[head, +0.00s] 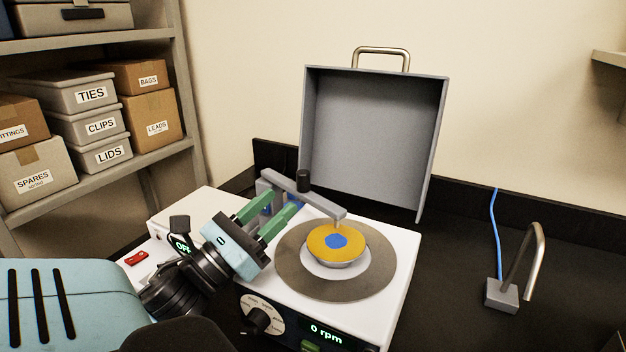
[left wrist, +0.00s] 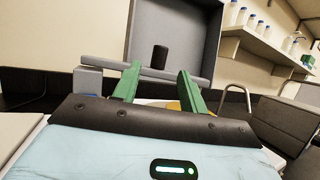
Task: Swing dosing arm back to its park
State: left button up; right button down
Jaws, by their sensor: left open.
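The dosing arm (head: 318,196) is a grey bar on a post at the back left of the white machine (head: 388,268). It reaches out over the round turntable (head: 290,262), its tip above a yellow disc (head: 350,250) with a blue centre. A black knob (head: 303,180) stands upright on the bar. My left gripper (head: 283,201) is open, its green fingers close to the bar on the near left side. In the left wrist view, the knob (left wrist: 159,58) shows between the fingertips (left wrist: 159,70), seemingly beyond them; contact cannot be told. My right gripper is not in view.
A raised grey lid (head: 372,135) with a metal handle stands behind the machine. The front display (head: 327,333) reads 0 rpm. A second unit with a red switch (head: 136,258) is at left. A bent metal tube on a block (head: 502,295) stands right; the black bench between is clear.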

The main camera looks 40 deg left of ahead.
aim_at(298, 183)
pick_arm(q)
jog(key=shift+w, duration=0.1)
jog(key=shift+w+r, duration=0.2)
jog(key=shift+w, duration=0.1)
jog(key=p+x, duration=0.1)
jog(key=x, duration=0.5)
jog(key=shift+r, duration=0.1)
jog(key=shift+w+r, duration=0.1)
jog(key=shift+w, duration=0.3)
jog(key=shift+c, duration=0.3)
grip_shut()
